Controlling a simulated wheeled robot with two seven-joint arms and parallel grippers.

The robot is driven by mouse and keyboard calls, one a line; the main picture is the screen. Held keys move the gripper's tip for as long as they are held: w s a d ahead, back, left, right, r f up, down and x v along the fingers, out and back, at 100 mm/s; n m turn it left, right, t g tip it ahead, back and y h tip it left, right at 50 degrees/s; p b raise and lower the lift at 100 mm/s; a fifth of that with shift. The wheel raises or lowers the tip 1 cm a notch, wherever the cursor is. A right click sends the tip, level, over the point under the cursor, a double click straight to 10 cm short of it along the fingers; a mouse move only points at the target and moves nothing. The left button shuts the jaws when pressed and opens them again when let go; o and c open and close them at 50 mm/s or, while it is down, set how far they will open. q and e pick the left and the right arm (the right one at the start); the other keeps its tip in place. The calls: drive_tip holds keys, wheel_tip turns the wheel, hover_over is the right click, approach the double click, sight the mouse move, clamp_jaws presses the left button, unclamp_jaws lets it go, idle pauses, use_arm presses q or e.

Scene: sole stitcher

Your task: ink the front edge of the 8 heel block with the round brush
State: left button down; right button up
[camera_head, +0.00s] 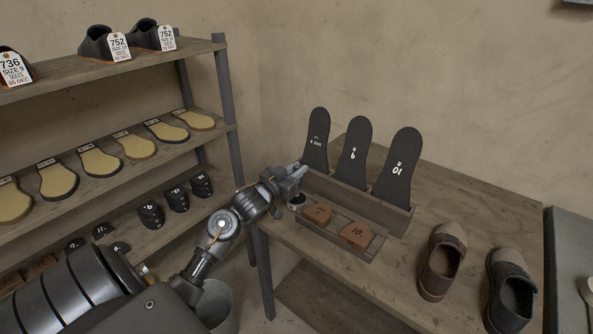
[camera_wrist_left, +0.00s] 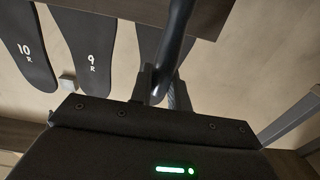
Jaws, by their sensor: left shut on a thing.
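My left gripper (camera_head: 297,172) is at the left end of the bench, above a small round pot (camera_head: 297,201) with a dark opening. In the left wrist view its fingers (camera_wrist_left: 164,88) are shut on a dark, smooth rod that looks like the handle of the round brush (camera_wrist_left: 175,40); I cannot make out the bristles. A low wooden tray (camera_head: 366,256) holds a brown heel block marked 10 (camera_head: 354,234) and another brown heel block (camera_head: 318,213) whose number I cannot read clearly. No block clearly marked 8 shows. My right gripper is out of view.
Black sole templates, among them 9 (camera_head: 353,153) and 10 (camera_head: 399,167), stand upright in a wooden rack (camera_head: 345,199) behind the tray. A pair of brown shoes (camera_head: 441,262) is at the right. Shelves with soles and tagged shoes (camera_head: 145,142) stand at the left.

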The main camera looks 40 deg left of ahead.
use_arm(q)
drive_tip(key=shift+f, duration=0.1)
drive_tip(key=shift+f, duration=0.4)
idle(0.5)
drive_tip(key=shift+f, duration=0.1)
idle(0.6)
